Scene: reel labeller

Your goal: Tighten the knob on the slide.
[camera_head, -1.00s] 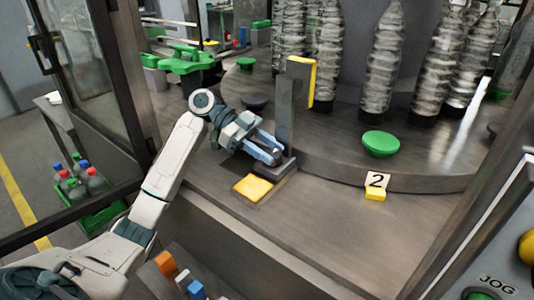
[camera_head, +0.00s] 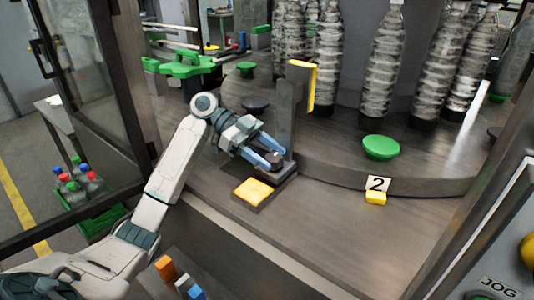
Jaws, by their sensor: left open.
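The slide is a dark grey base (camera_head: 268,185) on the machine deck with an upright post (camera_head: 287,112) and a yellow plate (camera_head: 313,88) at its top. A small dark round knob (camera_head: 273,159) sits low on it, in front of the post. My left gripper (camera_head: 272,158) reaches in from the left, its blue fingers open and on either side of the knob. I cannot tell whether the fingers touch it. My right gripper is not in view.
The round table (camera_head: 420,165) behind carries several clear bottles (camera_head: 383,75) and a green disc (camera_head: 381,147). A door frame (camera_head: 118,90) stands left.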

